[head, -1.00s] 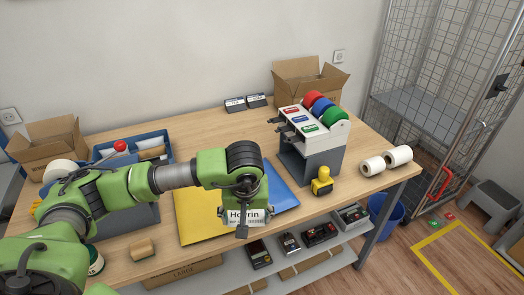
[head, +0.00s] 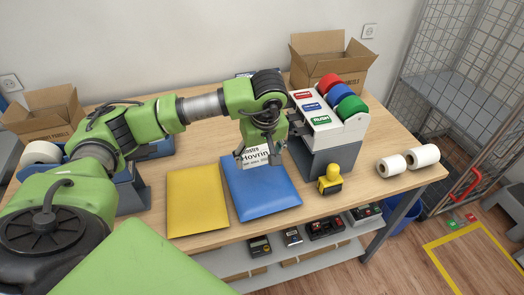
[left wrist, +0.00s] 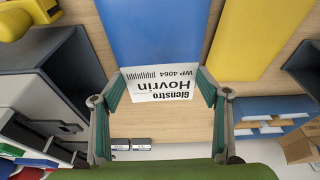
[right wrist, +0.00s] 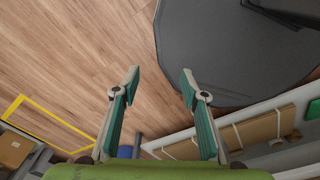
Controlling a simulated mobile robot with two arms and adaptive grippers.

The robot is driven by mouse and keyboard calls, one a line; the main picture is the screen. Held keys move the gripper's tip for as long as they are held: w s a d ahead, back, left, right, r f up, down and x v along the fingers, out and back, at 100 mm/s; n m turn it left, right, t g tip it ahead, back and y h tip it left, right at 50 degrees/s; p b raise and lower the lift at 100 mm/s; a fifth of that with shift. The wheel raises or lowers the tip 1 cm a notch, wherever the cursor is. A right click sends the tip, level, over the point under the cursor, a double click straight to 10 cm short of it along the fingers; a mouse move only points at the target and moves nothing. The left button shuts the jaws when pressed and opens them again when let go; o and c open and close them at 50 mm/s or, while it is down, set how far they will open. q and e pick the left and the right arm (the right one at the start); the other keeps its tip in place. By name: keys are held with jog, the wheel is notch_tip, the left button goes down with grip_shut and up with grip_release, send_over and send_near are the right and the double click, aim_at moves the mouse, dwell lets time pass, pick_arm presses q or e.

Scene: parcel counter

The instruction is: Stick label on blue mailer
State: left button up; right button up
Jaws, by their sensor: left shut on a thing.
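The blue mailer (head: 262,192) lies flat near the front of the table, just right of the yellow mailer (head: 197,202). My left gripper (head: 259,155) is shut on a white label (head: 256,160) printed "Glenstro Hovrin WP 4064". It holds the label at the far end of the blue mailer. In the left wrist view, the label (left wrist: 163,86) spans between the fingers and overlaps the end of the blue mailer (left wrist: 153,32). I cannot tell whether it touches. My right gripper (right wrist: 158,80) is open and empty, above the floor beside the table.
A label dispenser (head: 332,157) with red, blue and green rolls stands right of the blue mailer. A yellow-handled stamp (head: 330,180) is in front of it. White rolls (head: 391,165) lie at the right. Open cardboard boxes (head: 45,112) stand at the back.

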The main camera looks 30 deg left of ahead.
aim_at(259, 178)
pick_arm(q)
jog(key=shift+d+b+x, duration=0.1)
jog(key=shift+b+x, duration=0.15)
jog(key=shift+x, duration=0.35)
jog(key=shift+d+b+x, duration=0.15)
jog(key=shift+b+x, duration=0.05)
jog(key=shift+x, duration=0.4)
jog(key=b+x, duration=0.1)
jog(key=x, duration=0.2)
jog(key=b+x, duration=0.1)
jog(key=shift+s+d+f+b, duration=0.15)
jog(key=shift+d+f+b, duration=0.15)
jog(key=shift+d, duration=0.1)
jog(key=shift+f+b, duration=0.3)
jog(key=shift+f, duration=0.35)
jog(key=o, duration=0.7)
jog(key=shift+o, duration=0.4)
pick_arm(e)
jog(key=shift+w+d+f, duration=0.1)
jog(key=shift+w+f, duration=0.2)
jog(key=shift+f, duration=0.5)
jog(key=shift+w+d+f, duration=0.1)
jog(key=shift+w+f, duration=0.15)
jog(key=shift+f, duration=0.5)
jog(key=shift+w+d+f, duration=0.1)
jog(key=shift+w+f, duration=0.2)
jog(key=shift+f, duration=0.5)
